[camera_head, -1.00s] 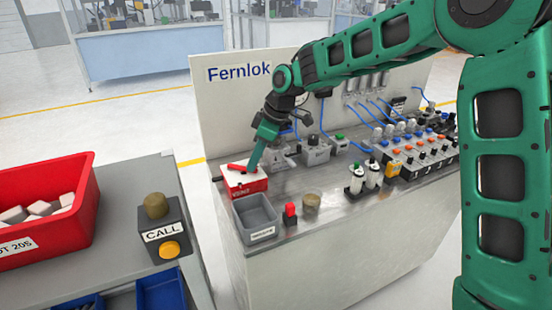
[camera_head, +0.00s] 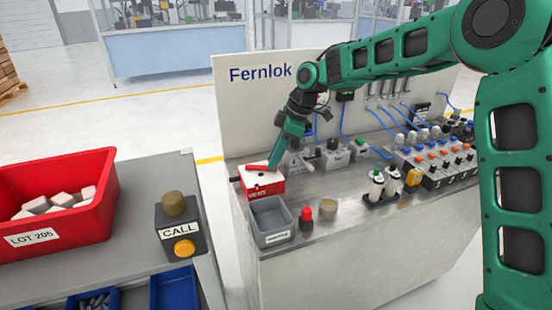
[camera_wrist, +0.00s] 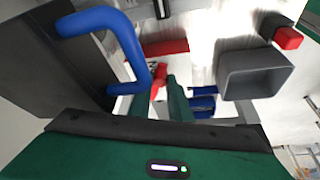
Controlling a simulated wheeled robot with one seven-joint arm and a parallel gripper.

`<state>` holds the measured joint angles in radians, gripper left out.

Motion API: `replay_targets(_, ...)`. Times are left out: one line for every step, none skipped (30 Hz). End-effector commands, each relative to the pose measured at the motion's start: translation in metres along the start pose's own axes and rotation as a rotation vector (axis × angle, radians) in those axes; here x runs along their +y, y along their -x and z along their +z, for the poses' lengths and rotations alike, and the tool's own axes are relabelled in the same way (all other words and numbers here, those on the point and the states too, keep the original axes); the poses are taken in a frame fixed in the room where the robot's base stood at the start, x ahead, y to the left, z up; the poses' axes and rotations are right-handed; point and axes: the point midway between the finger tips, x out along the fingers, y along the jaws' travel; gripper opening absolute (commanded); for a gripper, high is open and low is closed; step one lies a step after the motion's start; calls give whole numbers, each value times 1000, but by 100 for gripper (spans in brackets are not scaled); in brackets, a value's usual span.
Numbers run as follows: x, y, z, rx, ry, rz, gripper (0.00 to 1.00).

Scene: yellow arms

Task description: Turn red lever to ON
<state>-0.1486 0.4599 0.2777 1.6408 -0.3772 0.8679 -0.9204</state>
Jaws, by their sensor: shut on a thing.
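The red lever (camera_head: 256,168) lies across the white top of a red-and-white box (camera_head: 264,186) at the left end of the Fernlok bench. My gripper (camera_head: 271,166) reaches down onto the lever from above, with its fingertips at the lever's right part. The fingers hide part of the lever. In the wrist view my gripper's green fingers (camera_wrist: 161,98) are close together, and a red bar (camera_wrist: 165,48) shows beyond them. No ON mark can be read in either view.
A blue bent handle (camera_wrist: 112,50) is close in the wrist view. The CALL box (camera_head: 180,232) stands on the left table.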

Motion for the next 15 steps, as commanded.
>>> replay_targets(2,2,0,0,-3,6,22)
replay_targets(2,2,0,0,-3,6,29)
replay_targets(2,2,0,0,-3,6,36)
replay_targets(2,2,0,0,-3,5,36)
replay_targets(2,2,0,0,-2,5,36)
replay_targets(2,1,0,0,-2,5,36)
replay_targets(1,1,0,0,-2,4,36)
replay_targets(1,1,0,0,-2,4,36)
replay_targets(1,1,0,0,-2,4,36)
replay_targets(1,1,0,0,-2,3,36)
replay_targets(1,1,0,0,-2,3,36)
replay_targets(1,1,0,0,-2,3,36)
replay_targets(1,1,0,0,-2,3,36)
replay_targets(1,2,0,0,-2,3,36)
replay_targets(1,5,0,0,-3,4,36)
